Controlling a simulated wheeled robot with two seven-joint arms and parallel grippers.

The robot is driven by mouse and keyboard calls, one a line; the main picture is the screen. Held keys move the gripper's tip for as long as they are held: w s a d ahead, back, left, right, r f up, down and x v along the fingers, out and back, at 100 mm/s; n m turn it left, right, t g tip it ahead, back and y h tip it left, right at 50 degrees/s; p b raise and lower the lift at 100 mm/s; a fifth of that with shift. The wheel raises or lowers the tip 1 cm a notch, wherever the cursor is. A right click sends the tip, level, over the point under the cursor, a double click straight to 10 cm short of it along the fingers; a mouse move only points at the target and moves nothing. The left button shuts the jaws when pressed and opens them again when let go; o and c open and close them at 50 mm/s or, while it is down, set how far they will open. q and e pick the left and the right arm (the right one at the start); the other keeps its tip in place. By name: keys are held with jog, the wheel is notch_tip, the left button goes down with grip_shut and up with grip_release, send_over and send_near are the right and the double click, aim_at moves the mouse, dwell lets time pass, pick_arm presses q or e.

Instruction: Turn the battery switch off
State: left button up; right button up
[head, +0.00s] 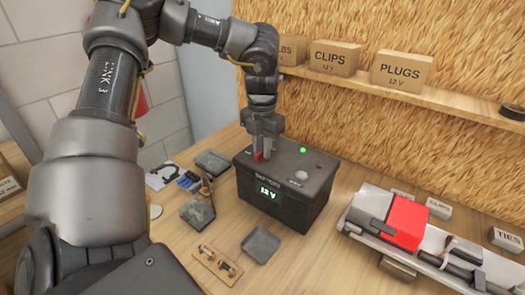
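The black battery box (268,207) stands on the wooden bench, its front display lit with "12 V". A green light (304,150) glows on its lid, and a pale round knob (301,175) sits near the front right of the lid. A small red part (259,156), seemingly the battery switch, shows at the lid's left side, mostly hidden by my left gripper. My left gripper (263,152) points down over the lid with its fingertips at the red part. I cannot tell whether the fingers are closed on it. My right gripper is out of view.
Small trays (261,245) and a wooden block with metal fittings (217,264) lie left of and before the box. A shelf (390,89) with cardboard boxes runs along the back wall.

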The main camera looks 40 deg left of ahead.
pick_arm(q)
grip_shut()
jog(key=shift+f+n+b, duration=0.15)
jog(key=shift+n+b, duration=0.35)
jog(key=shift+b, duration=0.05)
jog(key=n+b, duration=0.2)
jog(key=n, duration=0.1)
jog(key=shift+n, duration=0.6)
